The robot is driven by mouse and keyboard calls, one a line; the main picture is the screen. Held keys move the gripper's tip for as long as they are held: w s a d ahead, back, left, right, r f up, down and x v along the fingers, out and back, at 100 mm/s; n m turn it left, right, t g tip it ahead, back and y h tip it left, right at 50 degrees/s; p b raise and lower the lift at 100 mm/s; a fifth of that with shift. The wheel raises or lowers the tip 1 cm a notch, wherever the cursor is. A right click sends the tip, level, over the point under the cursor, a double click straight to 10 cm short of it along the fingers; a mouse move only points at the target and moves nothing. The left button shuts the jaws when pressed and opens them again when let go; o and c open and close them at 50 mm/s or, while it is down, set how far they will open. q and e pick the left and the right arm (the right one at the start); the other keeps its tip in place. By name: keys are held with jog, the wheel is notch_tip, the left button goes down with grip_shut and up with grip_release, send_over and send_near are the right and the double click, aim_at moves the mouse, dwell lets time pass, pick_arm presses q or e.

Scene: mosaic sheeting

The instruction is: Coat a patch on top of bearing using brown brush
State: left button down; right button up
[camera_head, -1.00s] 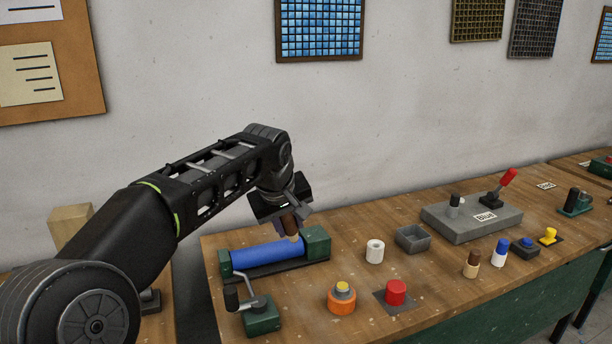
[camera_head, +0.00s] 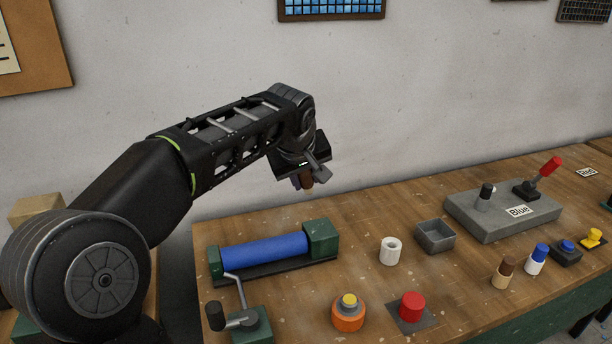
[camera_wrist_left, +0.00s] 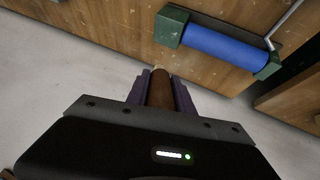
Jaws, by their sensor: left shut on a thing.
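My left gripper (camera_head: 305,181) is shut on a brown handle with a pale tip, probably the brown brush (camera_wrist_left: 160,92). It holds the brush in the air near the table's back edge, behind the blue roller (camera_head: 264,251). The gripper's purple fingers flank the brush in the left wrist view. A short white cylinder with a hole in its top (camera_head: 390,251) stands right of the roller; it may be the bearing, but I cannot tell for sure. The brush is apart from it. My right gripper is not in view.
The blue roller has green end blocks and a crank (camera_head: 240,300). An orange and yellow piece (camera_head: 348,316), a red button (camera_head: 411,306), a grey open box (camera_head: 435,236), a brown and tan cylinder (camera_head: 503,272) and a grey lever base (camera_head: 490,225) stand on the wooden table.

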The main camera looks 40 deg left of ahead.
pick_arm(q)
notch_tip(320, 180, down, 5)
jog(key=b, duration=0.3)
dwell(0.4)
